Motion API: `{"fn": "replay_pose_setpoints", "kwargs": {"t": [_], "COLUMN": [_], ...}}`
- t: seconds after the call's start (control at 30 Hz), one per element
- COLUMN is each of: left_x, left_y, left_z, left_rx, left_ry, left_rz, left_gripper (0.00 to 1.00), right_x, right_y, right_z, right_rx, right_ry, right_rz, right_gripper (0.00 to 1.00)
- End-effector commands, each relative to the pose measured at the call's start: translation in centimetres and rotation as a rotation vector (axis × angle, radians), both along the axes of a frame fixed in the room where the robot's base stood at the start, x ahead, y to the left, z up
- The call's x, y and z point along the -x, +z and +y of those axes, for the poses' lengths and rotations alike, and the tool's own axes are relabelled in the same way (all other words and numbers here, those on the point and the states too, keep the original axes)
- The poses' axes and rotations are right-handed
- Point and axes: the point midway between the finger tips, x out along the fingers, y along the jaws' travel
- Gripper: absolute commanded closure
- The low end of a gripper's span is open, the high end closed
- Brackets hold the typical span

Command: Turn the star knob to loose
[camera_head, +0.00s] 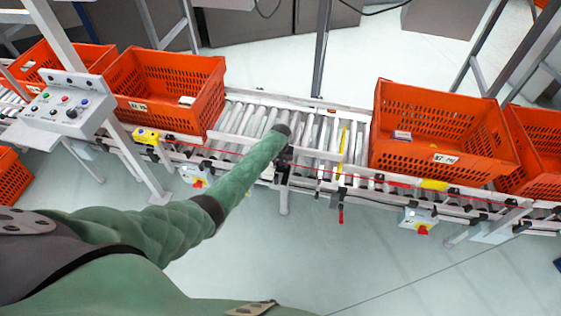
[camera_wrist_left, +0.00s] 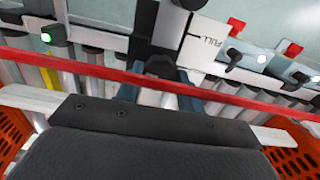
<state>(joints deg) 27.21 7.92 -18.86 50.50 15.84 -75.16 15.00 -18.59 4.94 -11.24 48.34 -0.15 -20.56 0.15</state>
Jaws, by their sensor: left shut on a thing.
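My left arm reaches from the lower left to the front rail of the roller conveyor in the head view. My left gripper (camera_head: 284,154) is at that rail, mostly hidden by my wrist. In the left wrist view my left gripper (camera_wrist_left: 160,80) is shut on the star knob (camera_wrist_left: 160,64), a small dark knob between the bluish fingers. The knob's outline is partly covered, so its turn angle cannot be read. My right gripper is not in view.
Orange totes stand on the conveyor to the left (camera_head: 168,82) and right (camera_head: 440,130). A red cord (camera_wrist_left: 75,66) runs along the rail, close to my gripper. A grey control box (camera_head: 68,104) stands at left. The floor in front of the conveyor is clear.

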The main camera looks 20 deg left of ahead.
Motion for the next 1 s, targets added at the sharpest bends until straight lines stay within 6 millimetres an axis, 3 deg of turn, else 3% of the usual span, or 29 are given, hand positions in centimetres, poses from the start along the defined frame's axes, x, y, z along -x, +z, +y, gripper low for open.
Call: {"fn": "replay_pose_setpoints", "kwargs": {"t": [0.3, 0.87, 0.9, 1.0], "left_x": [-0.1, -0.2, -0.2, -0.1], "left_y": [0.2, 0.2, 0.2, 0.1], "left_z": [0.0, 0.0, 0.0, 0.0], "left_rx": [0.002, 0.0, 0.0, 0.0], "left_ry": [0.123, 0.148, 0.148, 0.148], "left_rz": [-0.003, -0.003, -0.003, -0.003], "left_gripper": [0.85, 0.85, 0.54, 0.41], "right_x": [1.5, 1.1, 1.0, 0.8], "right_y": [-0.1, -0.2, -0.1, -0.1], "right_z": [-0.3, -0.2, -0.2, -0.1], "right_rx": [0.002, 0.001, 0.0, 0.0], "right_ry": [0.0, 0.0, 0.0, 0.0], "right_rz": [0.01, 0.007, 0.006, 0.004], "right_gripper": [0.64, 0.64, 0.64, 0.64]}}
